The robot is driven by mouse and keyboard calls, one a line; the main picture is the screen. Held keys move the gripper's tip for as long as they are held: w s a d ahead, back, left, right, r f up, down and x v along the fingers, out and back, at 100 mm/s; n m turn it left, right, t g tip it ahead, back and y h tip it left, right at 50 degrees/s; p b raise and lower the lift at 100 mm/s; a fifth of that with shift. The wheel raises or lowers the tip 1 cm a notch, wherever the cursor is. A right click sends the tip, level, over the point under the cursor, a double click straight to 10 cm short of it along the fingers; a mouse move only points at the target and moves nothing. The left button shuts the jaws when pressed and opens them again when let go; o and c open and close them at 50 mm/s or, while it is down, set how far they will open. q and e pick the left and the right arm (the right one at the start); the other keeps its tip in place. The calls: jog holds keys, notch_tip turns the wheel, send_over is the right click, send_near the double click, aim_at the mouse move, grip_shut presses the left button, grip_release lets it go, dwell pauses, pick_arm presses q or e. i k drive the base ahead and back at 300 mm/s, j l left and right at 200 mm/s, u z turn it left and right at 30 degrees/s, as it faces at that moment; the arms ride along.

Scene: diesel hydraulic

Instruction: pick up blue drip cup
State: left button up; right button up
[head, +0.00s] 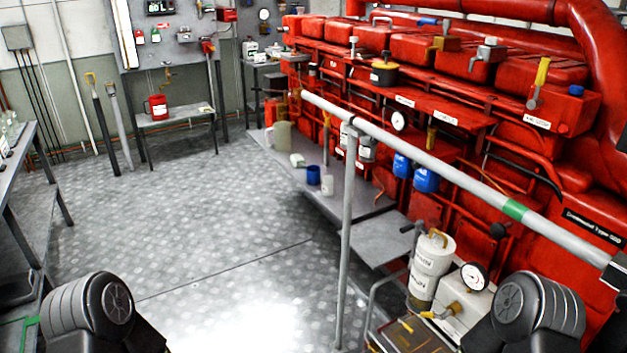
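A small blue cup (313,175) stands upright on the long grey ledge (352,205) at the foot of the red engine, near the middle of the head view. A small white cup (327,186) stands just to its right and nearer to me. Dark rounded links of my two arms show at the bottom left and bottom right, far from the blue cup. Both grippers are out of view.
A grey railing (349,230) with a post and sloping top bar runs along the red engine (450,130), right of the cup. A white canister (430,268) and a gauge box (467,300) stand at the front right. The patterned floor (210,215) is open left of the ledge. A bench (30,170) stands at far left.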

aim_at(313, 175)
jog(key=z, duration=2.05)
jog(key=j, duration=1.2)
jog(key=i+j, duration=0.15)
jog(key=j, duration=2.2)
jog(key=i+j, duration=0.15)
jog(key=j, duration=1.05)
